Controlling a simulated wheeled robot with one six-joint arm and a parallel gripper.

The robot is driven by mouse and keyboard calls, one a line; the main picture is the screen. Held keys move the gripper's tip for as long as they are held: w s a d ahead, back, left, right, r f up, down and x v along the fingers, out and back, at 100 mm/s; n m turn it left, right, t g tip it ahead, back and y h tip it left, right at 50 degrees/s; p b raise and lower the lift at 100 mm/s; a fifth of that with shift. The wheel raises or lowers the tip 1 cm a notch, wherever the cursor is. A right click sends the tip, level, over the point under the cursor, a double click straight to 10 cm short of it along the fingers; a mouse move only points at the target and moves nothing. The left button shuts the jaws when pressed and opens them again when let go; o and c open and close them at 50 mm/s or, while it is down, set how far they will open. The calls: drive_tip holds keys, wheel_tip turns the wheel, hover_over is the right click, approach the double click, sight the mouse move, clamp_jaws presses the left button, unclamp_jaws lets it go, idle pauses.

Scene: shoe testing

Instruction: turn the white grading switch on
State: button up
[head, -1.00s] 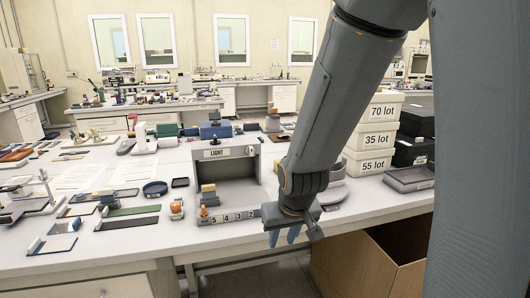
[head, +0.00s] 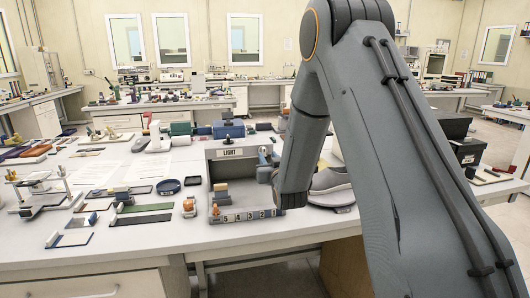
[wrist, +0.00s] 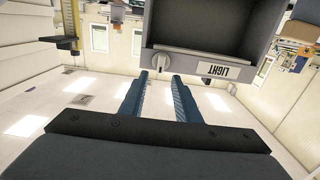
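The grey light box (head: 215,170) with the LIGHT label (head: 230,153) stands on the white table. In the wrist view the box (wrist: 205,25) appears upside down, with its label (wrist: 225,71). The white switch (wrist: 158,62) is a round knob with a raised bar, on the box's front beside the label. My gripper (wrist: 160,77) is open and empty, its two blue fingers apart with the switch just beyond and between their tips. I cannot tell whether they touch it. In the head view my gripper (head: 265,160) is at the box's upper right corner and largely covers the switch.
A numbered strip (head: 240,216) lies before the box, with a small orange-based item (head: 189,207) to its left. A grey shoe (head: 330,181) stands right of the box, partly behind my arm. Trays and fixtures (head: 143,213) fill the table's left side.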

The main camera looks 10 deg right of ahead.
sight(264, 150)
drive_tip(key=shift+w+p, duration=0.8)
drive_tip(key=shift+w, duration=1.95)
drive_tip(key=shift+c, duration=0.5)
clamp_jaws()
